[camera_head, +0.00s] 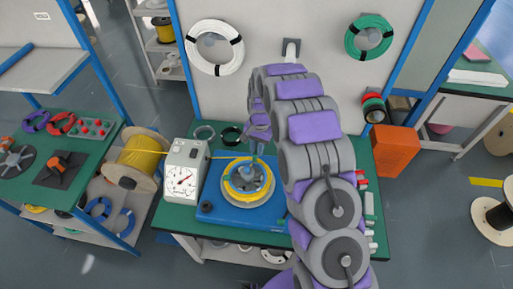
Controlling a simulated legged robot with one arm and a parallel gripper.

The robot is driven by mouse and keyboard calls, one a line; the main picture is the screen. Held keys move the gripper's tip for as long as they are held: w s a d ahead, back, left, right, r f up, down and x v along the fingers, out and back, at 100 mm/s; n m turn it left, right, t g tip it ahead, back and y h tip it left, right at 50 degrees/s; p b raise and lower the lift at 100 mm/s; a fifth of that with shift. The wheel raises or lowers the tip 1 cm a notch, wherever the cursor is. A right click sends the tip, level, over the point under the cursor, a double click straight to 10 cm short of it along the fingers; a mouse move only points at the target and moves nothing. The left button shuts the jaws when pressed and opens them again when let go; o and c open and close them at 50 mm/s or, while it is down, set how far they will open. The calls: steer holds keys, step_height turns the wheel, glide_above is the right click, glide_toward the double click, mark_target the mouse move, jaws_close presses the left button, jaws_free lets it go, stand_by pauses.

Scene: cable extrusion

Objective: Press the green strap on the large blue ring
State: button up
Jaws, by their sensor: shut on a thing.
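My gripper (257,148) hangs from the grey and purple arm, above the winding head on the green bench. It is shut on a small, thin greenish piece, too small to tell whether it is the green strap. Below it a ring of yellow cable (248,179) lies around a round grey hub on a blue plate (217,206). The ring on the plate looks yellow, not blue. Blue coils (98,209) lie on the lower shelf at the left. I cannot tell whether the gripper touches the ring.
A white dial gauge box (185,171) stands left of the plate, with yellow cable running past it from a spool (141,159). An orange bin (395,149) is at the right. White (214,47) and green (368,37) coils hang on the back panel. My arm hides the bench's right part.

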mark_target(256, 158)
steer(key=shift+f, duration=0.15)
steer(key=shift+f, duration=1.25)
steer(key=shift+a, duration=0.15)
steer(key=shift+s+f+p, duration=0.1)
steer(key=shift+f+p, duration=0.3)
steer(key=shift+f, duration=0.2)
stand_by(1.6)
steer(key=o, duration=0.9)
steer(key=shift+r+p, duration=1.2)
steer(key=shift+r, duration=2.8)
